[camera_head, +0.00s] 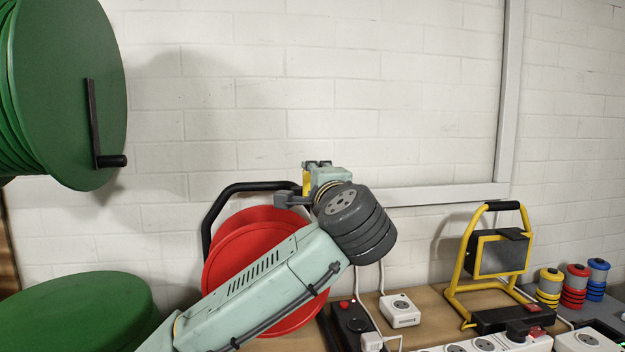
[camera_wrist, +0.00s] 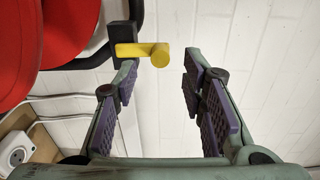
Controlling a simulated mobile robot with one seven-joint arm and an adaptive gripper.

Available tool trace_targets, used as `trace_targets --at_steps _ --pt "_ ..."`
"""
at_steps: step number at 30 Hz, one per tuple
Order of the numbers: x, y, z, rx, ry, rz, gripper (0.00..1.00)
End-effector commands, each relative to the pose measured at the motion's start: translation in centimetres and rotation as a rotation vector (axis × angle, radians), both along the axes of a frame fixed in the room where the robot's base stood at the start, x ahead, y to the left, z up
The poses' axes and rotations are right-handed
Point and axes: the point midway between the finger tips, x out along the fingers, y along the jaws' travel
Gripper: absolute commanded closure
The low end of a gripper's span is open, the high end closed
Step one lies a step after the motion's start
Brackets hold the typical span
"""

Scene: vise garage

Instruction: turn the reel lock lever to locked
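The reel lock lever is yellow, a short arm with a round knob (camera_wrist: 160,54), and sits on a black block (camera_wrist: 124,45) on the reel's black frame. In the head view part of the yellow lever (camera_head: 306,183) shows beside my gripper (camera_head: 317,166); my arm and hand hide much of that spot. In the wrist view my gripper (camera_wrist: 160,76) is open, with purple pads on both fingers. The knob lies just beyond the fingertips, nearer the left one. The left fingertip is close under the lever's arm; I cannot tell whether they touch. Nothing is held.
The red cable reel (camera_head: 225,262) stands on the wooden bench (camera_head: 405,340) behind my arm. A white socket box (camera_head: 400,309), a power strip (camera_head: 490,342) and a yellow work lamp (camera_head: 497,255) are to the right. A green hose reel (camera_head: 75,80) hangs upper left. The wall (camera_head: 300,100) is close behind.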

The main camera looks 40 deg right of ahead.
Motion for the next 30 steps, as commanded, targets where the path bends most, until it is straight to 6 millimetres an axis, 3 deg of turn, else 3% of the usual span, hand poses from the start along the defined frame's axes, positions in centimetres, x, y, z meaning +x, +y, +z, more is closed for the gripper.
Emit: trace_targets --at_steps 6,12,30 --pt "-4.2 2.5 0.1 -0.002 -0.002 -0.005 0.62" --pt "-6.7 4.0 0.1 -0.002 -0.003 -0.003 0.62" --pt "-7.3 4.5 0.0 -0.001 -0.001 -0.001 0.62"
